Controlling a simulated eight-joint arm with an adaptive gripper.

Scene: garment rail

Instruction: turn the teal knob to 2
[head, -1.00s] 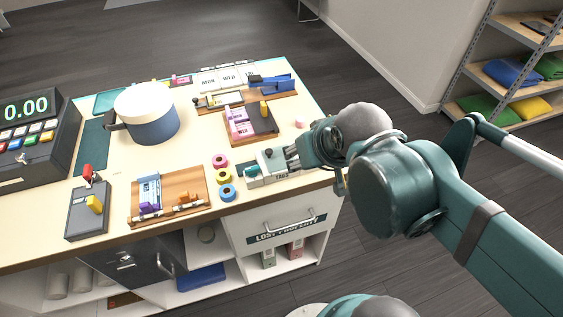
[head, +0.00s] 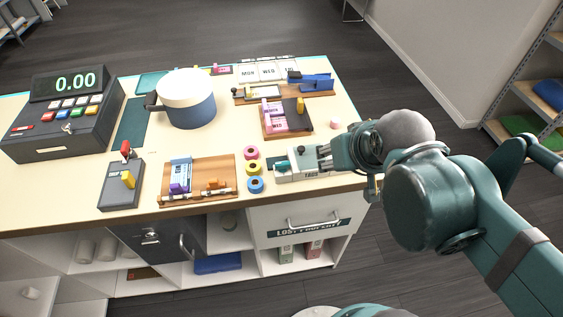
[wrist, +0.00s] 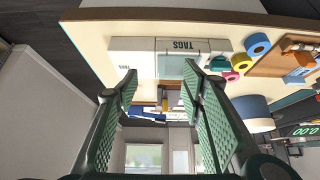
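A pale grey device (head: 311,171) sits at the front right of the counter. A small teal part (head: 282,165), which looks like the teal knob, is at its left end; its pointer and numbers are too small to read. My gripper (head: 324,157) is over the device's right end, to the right of the teal part and apart from it. In the wrist view, the fingers of my gripper (wrist: 160,88) are spread with nothing visible between them.
Pink, yellow and blue tape rolls (head: 254,168) lie just left of the device. A wooden board (head: 198,180) and a grey lever box (head: 121,184) stand further left. A board with pink parts (head: 287,119) is behind. The counter's front edge is close.

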